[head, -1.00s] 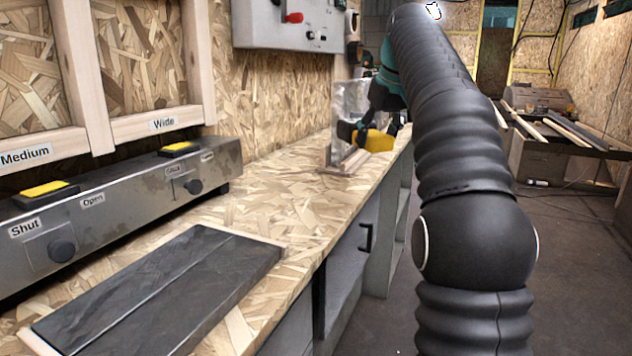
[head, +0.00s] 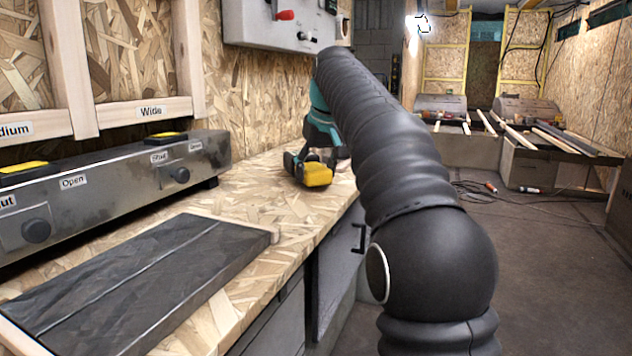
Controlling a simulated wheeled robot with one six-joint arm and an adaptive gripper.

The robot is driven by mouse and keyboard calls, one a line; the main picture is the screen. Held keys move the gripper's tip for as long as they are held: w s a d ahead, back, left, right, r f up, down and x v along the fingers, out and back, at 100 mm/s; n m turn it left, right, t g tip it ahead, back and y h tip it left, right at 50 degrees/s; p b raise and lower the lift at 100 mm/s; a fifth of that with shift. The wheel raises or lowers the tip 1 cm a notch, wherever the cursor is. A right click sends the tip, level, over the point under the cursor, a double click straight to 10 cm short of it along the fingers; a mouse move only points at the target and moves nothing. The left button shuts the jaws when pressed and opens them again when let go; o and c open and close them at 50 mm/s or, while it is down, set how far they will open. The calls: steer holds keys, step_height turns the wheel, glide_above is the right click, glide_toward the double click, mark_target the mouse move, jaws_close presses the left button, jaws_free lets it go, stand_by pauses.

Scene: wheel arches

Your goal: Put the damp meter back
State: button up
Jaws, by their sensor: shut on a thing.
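My gripper (head: 309,166) is small in the head view, low over the far part of the bench at the end of my black-sleeved arm. Its teal and dark parts show, with a yellow piece (head: 315,175) at its lower end. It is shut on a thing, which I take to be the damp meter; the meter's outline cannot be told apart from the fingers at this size. I cannot tell whether it touches the bench top. My arm hides the bench just behind and to the right of the gripper.
A dark shallow tray (head: 95,290) lies on the chipboard bench (head: 262,190) in front. A metal control box (head: 110,192) with knobs and yellow-topped buttons stands along the wall. A grey panel with a red knob (head: 285,15) hangs above. Bare bench lies between tray and gripper.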

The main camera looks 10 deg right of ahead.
steer(key=shift+f, duration=0.55)
steer(key=shift+f, duration=0.1)
steer(key=o, duration=1.1)
steer(key=p+v, duration=0.4)
steer(key=v, duration=0.8)
steer(key=shift+p, duration=0.3)
